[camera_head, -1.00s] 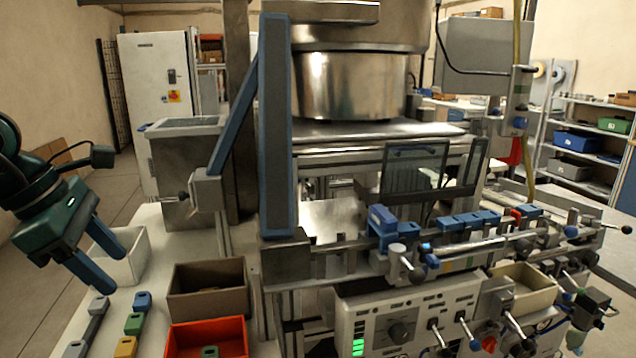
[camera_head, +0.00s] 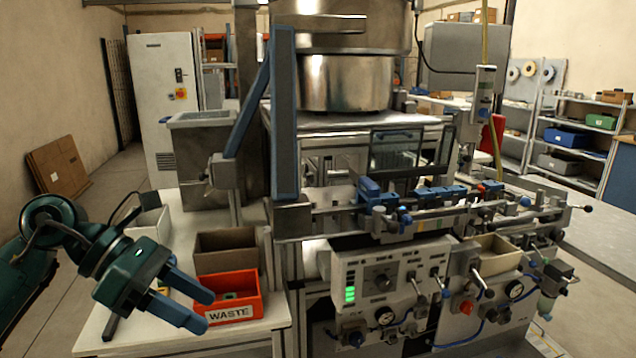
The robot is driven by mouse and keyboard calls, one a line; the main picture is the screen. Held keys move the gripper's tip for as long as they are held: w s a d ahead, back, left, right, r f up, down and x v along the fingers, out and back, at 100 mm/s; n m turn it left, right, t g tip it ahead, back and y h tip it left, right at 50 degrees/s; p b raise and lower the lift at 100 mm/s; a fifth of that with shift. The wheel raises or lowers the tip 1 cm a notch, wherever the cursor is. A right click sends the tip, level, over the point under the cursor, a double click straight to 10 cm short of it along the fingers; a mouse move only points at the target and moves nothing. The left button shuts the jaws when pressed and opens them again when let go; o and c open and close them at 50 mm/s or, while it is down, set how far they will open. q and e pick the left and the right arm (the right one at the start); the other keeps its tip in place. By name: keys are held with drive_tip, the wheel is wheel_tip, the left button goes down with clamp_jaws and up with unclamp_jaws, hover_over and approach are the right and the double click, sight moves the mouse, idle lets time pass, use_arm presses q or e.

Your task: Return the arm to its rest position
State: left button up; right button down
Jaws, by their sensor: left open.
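My left arm comes in from the left edge. My left gripper (camera_head: 196,303) is dark green with two blue fingers. Its fingers are spread apart with nothing between them, pointing right and down. It shows in front of the white side table (camera_head: 118,338), just left of the orange WASTE bin (camera_head: 232,312). I cannot tell how high it is above the table. Part of the table top behind the gripper is hidden. My right gripper is not in view.
A brown bin (camera_head: 226,250) stands behind the waste bin, and a white bin (camera_head: 150,226) is partly behind my arm. The machine with its control panel (camera_head: 379,283) fills the middle and right. Open floor (camera_head: 125,172) lies at the left, with cardboard (camera_head: 57,167) by the wall.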

use_arm(q)
drive_tip(key=s+d+n+h, duration=0.3)
drive_tip(key=d+n+h, duration=0.3)
drive_tip(key=d+h, duration=0.25)
drive_tip(key=w+a+f+n+t+y+p, duration=0.15)
drive_tip(key=f+n+t+y, duration=0.35)
drive_tip(key=n, duration=0.6)
drive_tip(key=a+f+n+t+y, duration=0.3)
drive_tip(key=f+n+t, duration=0.3)
drive_tip(key=n, duration=0.6)
drive_tip(key=a+f+n+t+y+p, duration=0.15)
drive_tip(key=f+n+t+y, duration=0.35)
drive_tip(key=n, duration=0.6)
drive_tip(key=s+f+n+g+y, duration=0.2)
drive_tip(key=s+f+n+g, duration=0.3)
drive_tip(key=s+f, duration=0.7)
wheel_tip(320, 180, down, 4)
drive_tip(key=n, duration=0.2)
drive_tip(key=shift+a+n+g, duration=0.15)
drive_tip(key=shift+n+g, duration=0.15)
drive_tip(key=shift+g, duration=0.1)
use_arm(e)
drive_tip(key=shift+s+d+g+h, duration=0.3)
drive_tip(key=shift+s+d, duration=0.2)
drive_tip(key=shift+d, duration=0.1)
use_arm(q)
drive_tip(key=shift+y, duration=0.25)
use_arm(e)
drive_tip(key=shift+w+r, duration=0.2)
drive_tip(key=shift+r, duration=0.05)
